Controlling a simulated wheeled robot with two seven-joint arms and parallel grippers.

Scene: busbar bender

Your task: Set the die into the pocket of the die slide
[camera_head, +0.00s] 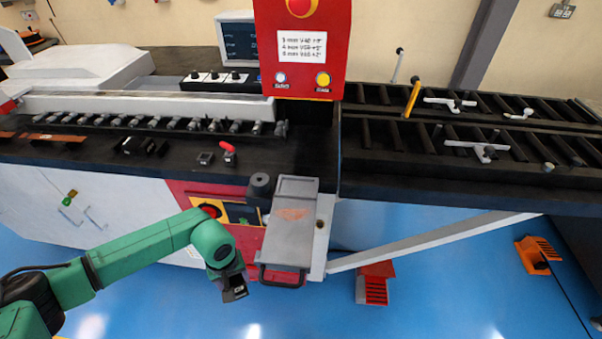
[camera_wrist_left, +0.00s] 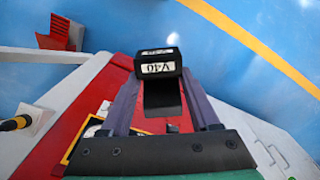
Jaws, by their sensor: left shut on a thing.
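My left gripper (camera_head: 228,277) is shut on a black die (camera_head: 235,293), held out over the floor in front of the machine. In the left wrist view the die (camera_wrist_left: 160,67) sits between the fingertips of the gripper (camera_wrist_left: 162,90). Its white label reads V40, upside down in that view. A grey slab with a loop handle (camera_head: 291,240), perhaps the die slide, stands right of the gripper and apart from it. It has a worn reddish patch on top. I see no pocket clearly. My right gripper is out of view.
Small black blocks (camera_head: 138,146) and a red-handled tool (camera_head: 228,152) lie on the dark bench. A black cylinder (camera_head: 260,186) stands beside the slab. A red control box (camera_head: 302,50) with buttons rises behind. A red pedal (camera_head: 375,283) is on the floor.

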